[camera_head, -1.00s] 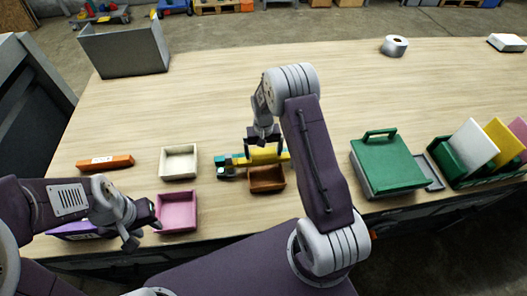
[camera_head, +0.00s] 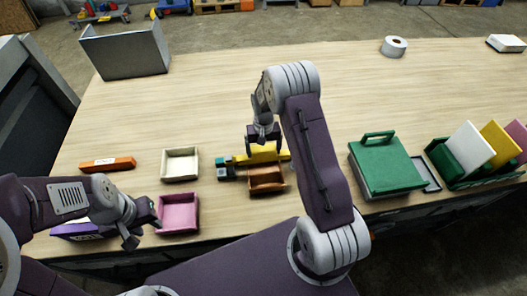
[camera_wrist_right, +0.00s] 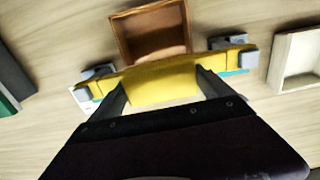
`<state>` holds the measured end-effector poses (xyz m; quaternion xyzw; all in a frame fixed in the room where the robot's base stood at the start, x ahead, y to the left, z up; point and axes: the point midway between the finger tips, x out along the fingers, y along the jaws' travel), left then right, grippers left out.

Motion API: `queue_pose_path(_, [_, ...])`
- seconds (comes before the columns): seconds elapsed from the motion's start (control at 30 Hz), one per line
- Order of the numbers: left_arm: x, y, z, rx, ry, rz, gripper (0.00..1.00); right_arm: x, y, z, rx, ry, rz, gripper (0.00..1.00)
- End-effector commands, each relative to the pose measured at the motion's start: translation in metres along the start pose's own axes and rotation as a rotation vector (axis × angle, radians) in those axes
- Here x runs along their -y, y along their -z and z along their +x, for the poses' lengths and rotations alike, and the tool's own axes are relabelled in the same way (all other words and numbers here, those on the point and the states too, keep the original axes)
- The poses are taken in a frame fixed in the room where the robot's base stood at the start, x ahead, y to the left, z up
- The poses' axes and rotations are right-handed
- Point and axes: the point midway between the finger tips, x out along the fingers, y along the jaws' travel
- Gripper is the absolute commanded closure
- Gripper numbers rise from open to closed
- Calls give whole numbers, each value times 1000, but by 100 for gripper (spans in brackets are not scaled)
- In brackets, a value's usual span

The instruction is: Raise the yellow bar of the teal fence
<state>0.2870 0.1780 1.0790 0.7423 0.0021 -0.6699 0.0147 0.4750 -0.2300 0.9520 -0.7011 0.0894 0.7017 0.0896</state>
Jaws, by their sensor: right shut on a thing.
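The yellow bar (camera_head: 262,153) of the teal fence lies behind the brown bin, near the middle of the table. In the right wrist view the yellow bar (camera_wrist_right: 160,84) spans the picture, with grey blocks near its ends. Only slivers of the teal fence (camera_head: 221,162) show, including a teal strip (camera_wrist_right: 237,72) by the bar's right end. My right gripper (camera_head: 263,138) is above the bar and shut on it, with a finger near each side in the wrist view. My left gripper (camera_head: 144,227) is open and empty beside the pink bin.
The brown bin (camera_head: 267,188) is close in front of the fence. A white bin (camera_head: 180,178) and a pink bin (camera_head: 178,226) stand to the left. A green lidded box (camera_head: 386,160) is on the right. The table's back middle is clear.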

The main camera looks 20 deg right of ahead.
Motion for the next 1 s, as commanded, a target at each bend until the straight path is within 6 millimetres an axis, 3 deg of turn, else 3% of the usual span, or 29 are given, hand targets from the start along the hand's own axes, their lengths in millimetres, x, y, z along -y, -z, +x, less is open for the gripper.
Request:
queue_pose_path(0.03, [0, 1, -7, 0, 0, 0, 64, 0, 0, -9, 0, 0, -1, 82])
queue_pose_path(0.27, [0, 0, -4, 0, 0, 0, 64, 0, 1, -8, -4, 0, -1, 82])
queue_pose_path(0.3, [0, 0, -4, 0, 0, 0, 64, 0, 2, -8, -5, 0, -1, 4])
queue_pose_path(0.33, [0, 0, -4, 0, 0, 0, 64, 0, 1, -8, -5, 0, -1, 0])
queue_pose_path(0.63, [0, 0, -2, 0, 0, 0, 64, 0, 1, -12, -4, 0, 0, 0])
queue_pose_path(1.0, [0, -1, 13, 0, 0, 0, 64, 0, 0, -86, -8, 1, 0, 0])
